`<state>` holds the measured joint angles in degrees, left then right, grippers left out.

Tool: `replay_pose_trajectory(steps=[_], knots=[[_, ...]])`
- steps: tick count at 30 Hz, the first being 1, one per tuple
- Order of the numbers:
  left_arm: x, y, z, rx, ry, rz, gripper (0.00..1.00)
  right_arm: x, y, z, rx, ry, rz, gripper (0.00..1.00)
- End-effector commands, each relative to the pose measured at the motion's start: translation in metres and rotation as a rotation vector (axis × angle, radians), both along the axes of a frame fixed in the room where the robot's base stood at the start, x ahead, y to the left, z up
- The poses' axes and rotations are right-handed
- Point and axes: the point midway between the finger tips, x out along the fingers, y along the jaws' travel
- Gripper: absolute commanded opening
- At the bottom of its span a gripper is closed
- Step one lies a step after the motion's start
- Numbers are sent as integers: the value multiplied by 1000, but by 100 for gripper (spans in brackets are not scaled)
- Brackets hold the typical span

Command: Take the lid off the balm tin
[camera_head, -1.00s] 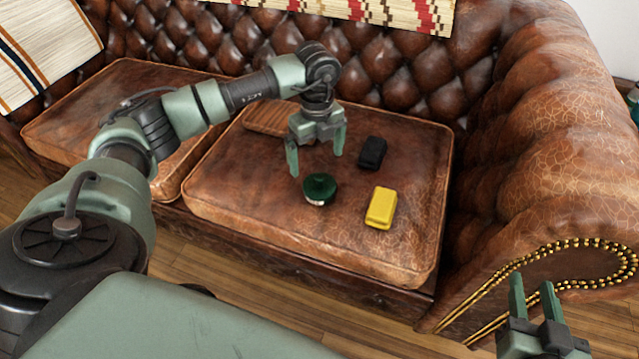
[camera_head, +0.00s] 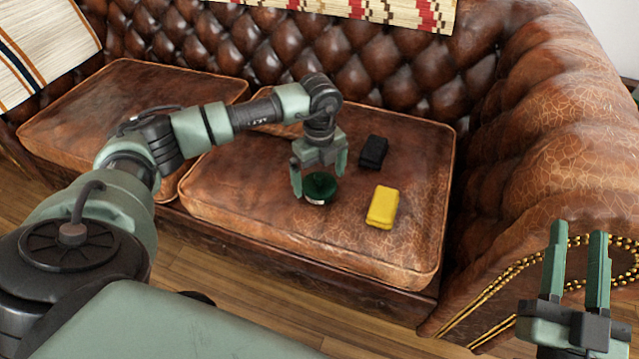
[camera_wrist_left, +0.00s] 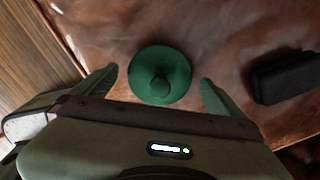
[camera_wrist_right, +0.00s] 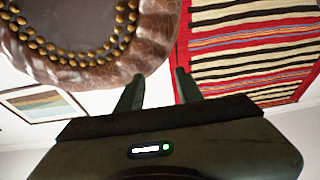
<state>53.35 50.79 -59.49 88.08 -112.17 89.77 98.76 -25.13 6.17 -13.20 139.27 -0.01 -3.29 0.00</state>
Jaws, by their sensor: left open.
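The balm tin (camera_head: 317,201) sits on the right seat cushion of the leather sofa, with its dark green lid (camera_head: 319,185) on top. In the left wrist view the round green lid (camera_wrist_left: 160,73) has a knob in its middle. My left gripper (camera_head: 319,184) is open and lowered over the tin, with one finger to each side of the lid. Gaps show between the fingers and the lid in the left wrist view. My right gripper (camera_head: 578,240) is open and empty, in front of the sofa's right arm.
A yellow block-like object (camera_head: 382,207) lies to the right of the tin on the cushion (camera_head: 260,215). A black case (camera_head: 372,152) lies behind it, also right of the left gripper. The cushion's front left part is clear.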

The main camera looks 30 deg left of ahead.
Motion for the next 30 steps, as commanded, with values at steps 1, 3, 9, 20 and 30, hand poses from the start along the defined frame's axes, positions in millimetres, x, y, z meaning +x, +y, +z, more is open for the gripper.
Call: replay_pose_trajectory(steps=[1,3,9,20,30], knots=[[0,0,0,0,0,0,100,0,0,0,0,0,0,36],[0,0,0,0,0,0,100,0,0,0,0,1,0,36],[0,0,0,0,0,0,50,0,0,0,-1,2,0,36],[0,0,3,0,-1,0,43,1,0,-1,-2,11,-1,36],[1,0,39,0,-2,0,43,8,-4,-44,-65,242,-14,36]])
